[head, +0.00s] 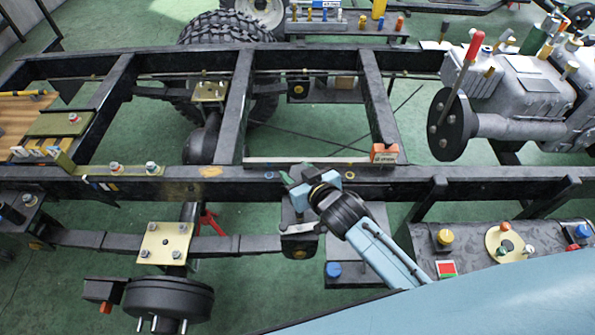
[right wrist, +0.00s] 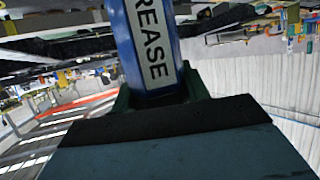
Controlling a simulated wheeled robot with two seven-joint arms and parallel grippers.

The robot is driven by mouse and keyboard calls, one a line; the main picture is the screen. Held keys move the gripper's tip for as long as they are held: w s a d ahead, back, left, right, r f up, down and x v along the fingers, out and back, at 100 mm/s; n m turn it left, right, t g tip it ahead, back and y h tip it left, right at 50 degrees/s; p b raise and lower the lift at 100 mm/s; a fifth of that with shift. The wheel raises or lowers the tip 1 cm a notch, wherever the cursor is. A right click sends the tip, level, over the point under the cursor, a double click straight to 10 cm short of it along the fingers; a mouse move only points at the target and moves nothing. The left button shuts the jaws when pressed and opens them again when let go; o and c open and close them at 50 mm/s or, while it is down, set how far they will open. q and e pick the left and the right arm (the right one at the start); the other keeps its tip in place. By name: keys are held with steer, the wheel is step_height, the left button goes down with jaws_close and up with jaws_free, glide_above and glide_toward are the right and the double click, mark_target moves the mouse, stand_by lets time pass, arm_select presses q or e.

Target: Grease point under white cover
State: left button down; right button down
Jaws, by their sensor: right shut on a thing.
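My right gripper (head: 297,184) is over the near long rail of the chassis frame (head: 420,186), right of the middle crossmember. It is shut on a blue tube with a white label reading "REASE" (right wrist: 153,42), gripped between dark green fingers in the right wrist view. In the head view the tube is mostly hidden by the gripper. Small pale caps stand on the rail's olive plate at left, one cap (head: 151,167) near its right end. More pale caps (head: 145,254) sit on a brass plate on the leaf spring. I cannot tell which is the white cover. My left gripper is not in view.
An orange box (head: 384,153) sits on the rail to the right. A grey gearbox with a red-knobbed lever (head: 474,46) stands at upper right. A brake drum (head: 168,299) is at lower left. A dark box (head: 520,240) with coloured caps is at right. Green floor shows between rails.

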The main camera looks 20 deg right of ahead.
steer(key=shift+f+b, duration=0.3)
steer(key=shift+f, duration=0.45)
stand_by(1.5)
steer(key=shift+r+p, duration=0.2)
steer(key=shift+p, duration=0.2)
stand_by(0.7)
steer(key=shift+f, duration=0.2)
stand_by(0.4)
steer(key=shift+r+p, duration=0.2)
steer(key=shift+p, duration=0.15)
steer(key=shift+r, duration=0.2)
stand_by(0.5)
steer(key=shift+r+p, duration=1.4)
steer(key=shift+p, duration=0.35)
